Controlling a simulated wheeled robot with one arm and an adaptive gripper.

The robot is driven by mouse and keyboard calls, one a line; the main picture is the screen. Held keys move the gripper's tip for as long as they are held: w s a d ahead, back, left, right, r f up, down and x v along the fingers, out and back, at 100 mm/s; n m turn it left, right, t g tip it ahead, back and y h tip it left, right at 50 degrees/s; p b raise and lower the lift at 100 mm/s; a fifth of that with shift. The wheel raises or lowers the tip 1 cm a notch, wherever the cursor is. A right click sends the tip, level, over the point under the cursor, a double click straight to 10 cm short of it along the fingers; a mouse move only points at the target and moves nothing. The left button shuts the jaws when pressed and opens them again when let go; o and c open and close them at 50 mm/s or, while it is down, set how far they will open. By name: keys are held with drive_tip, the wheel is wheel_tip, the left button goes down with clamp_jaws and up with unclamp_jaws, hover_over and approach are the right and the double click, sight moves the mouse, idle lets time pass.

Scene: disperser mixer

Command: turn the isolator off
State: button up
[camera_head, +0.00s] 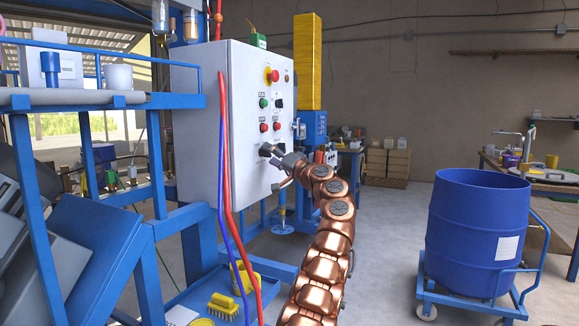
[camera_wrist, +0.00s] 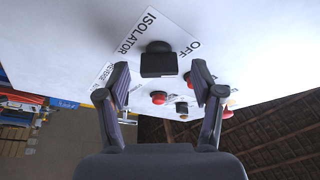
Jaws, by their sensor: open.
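The isolator is a black knob (camera_wrist: 158,62) on a white label plate (camera_wrist: 118,58) marked ISOLATOR and OFF, in the wrist view. OFF is printed to the right of the knob. My gripper (camera_wrist: 160,76) is open, with one finger on either side of the knob and visible gaps to it. In the head view my gripper (camera_head: 277,158) is at the lower front of the white control cabinet (camera_head: 205,140). There the dark isolator (camera_head: 266,149) is partly hidden by my gripper.
Red and green buttons and a red emergency stop (camera_head: 272,75) sit above the isolator. Red and blue hoses (camera_head: 225,165) hang along the cabinet's left edge. A blue drum (camera_head: 477,235) stands on a trolley at right. Open floor lies between drum and arm.

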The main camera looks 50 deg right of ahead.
drive_tip(key=d+r+v, duration=0.1)
drive_tip(key=v, duration=0.9)
drive_tip(key=shift+s+h, duration=0.25)
drive_tip(key=shift+h, duration=0.15)
drive_tip(key=shift+s+f, duration=0.1)
drive_tip(key=shift+s, duration=0.05)
drive_tip(key=shift+a+f, duration=0.5)
drive_tip(key=shift+a, duration=0.1)
idle(0.8)
